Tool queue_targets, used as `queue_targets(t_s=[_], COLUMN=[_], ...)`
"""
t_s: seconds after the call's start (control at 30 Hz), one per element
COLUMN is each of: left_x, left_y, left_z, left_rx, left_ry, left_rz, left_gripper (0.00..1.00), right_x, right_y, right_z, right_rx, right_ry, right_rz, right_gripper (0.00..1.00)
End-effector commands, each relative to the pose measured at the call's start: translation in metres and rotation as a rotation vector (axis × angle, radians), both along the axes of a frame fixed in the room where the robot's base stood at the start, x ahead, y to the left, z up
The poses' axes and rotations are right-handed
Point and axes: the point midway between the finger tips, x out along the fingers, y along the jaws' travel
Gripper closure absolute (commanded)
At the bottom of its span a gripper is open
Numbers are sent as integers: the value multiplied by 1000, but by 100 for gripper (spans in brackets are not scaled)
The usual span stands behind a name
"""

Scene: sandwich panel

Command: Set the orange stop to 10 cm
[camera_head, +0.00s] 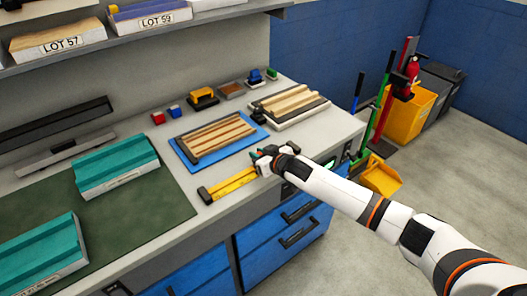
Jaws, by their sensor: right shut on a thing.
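A yellow ruler-like rail (232,184) lies along the front of the bench, with a dark block at its left end. My right gripper (264,160) is at the rail's right end, low over the bench, and is shut. The orange stop is hidden at my right gripper's fingers, and its setting cannot be read. A small green spot shows beside the fingers. My left gripper is not in view.
A blue tray (186,154) with wooden strips lies behind the rail; another wood stack (291,101) is farther right. Teal blocks (117,166) rest on a green mat (150,206) at left. Blue drawers (285,238) are below.

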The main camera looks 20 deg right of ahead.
Motion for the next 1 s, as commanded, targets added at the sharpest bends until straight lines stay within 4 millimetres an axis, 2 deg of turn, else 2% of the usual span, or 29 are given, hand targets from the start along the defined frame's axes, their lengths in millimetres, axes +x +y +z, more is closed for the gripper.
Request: queue_targets(t_s=[0.03, 0.3, 0.5, 0.73, 1.0], left_x=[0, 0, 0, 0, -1], left_y=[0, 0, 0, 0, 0], left_z=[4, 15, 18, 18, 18], left_rx=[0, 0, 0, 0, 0], left_ry=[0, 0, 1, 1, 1], left_rz=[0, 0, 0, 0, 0], left_gripper=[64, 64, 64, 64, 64], right_x=[-6, -31, -46, -56, -59], right_y=[16, 83, 126, 154, 161], right_z=[0, 0, 0, 0, -1], right_rx=[10, 13, 10, 7, 4], right_ry=[6, 6, 5, 4, 2], right_rz=[7, 7, 5, 4, 5], right_gripper=[100, 100, 100, 100, 100])
